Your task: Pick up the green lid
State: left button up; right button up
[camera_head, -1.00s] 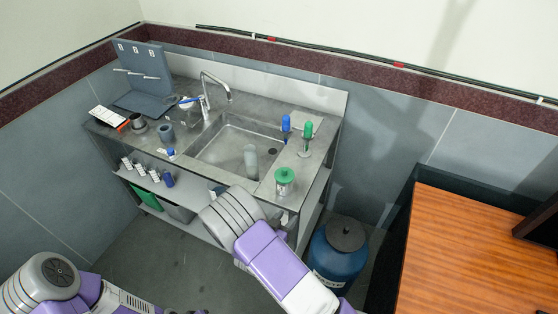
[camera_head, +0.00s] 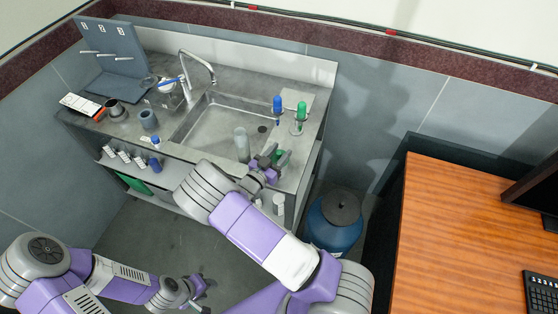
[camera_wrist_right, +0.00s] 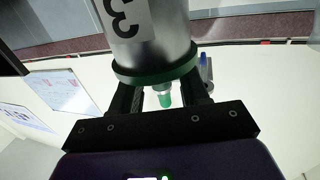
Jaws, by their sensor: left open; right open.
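The green lid (camera_head: 279,155) is on a jar at the counter's right front. In the head view, my right gripper and arm hide most of the jar. In the right wrist view, the lid's green rim (camera_wrist_right: 157,73) shows around the silvery jar (camera_wrist_right: 150,35), which bears a dark "3" and looks upside down. My right gripper (camera_head: 272,158) is open at the lid, its fingers partly hidden behind the jar in the wrist view. I cannot tell whether they touch it. My left gripper (camera_head: 204,285) is open and empty, low over the floor.
A sink (camera_head: 215,125) with a clear cylinder (camera_head: 242,145) in it lies left of the lid. A blue-topped (camera_head: 278,105) and a green-topped item (camera_head: 300,115) stand behind. A blue drum (camera_head: 335,225) and a wooden desk (camera_head: 470,230) are at the right.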

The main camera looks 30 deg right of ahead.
grip_shut()
dwell(0.3)
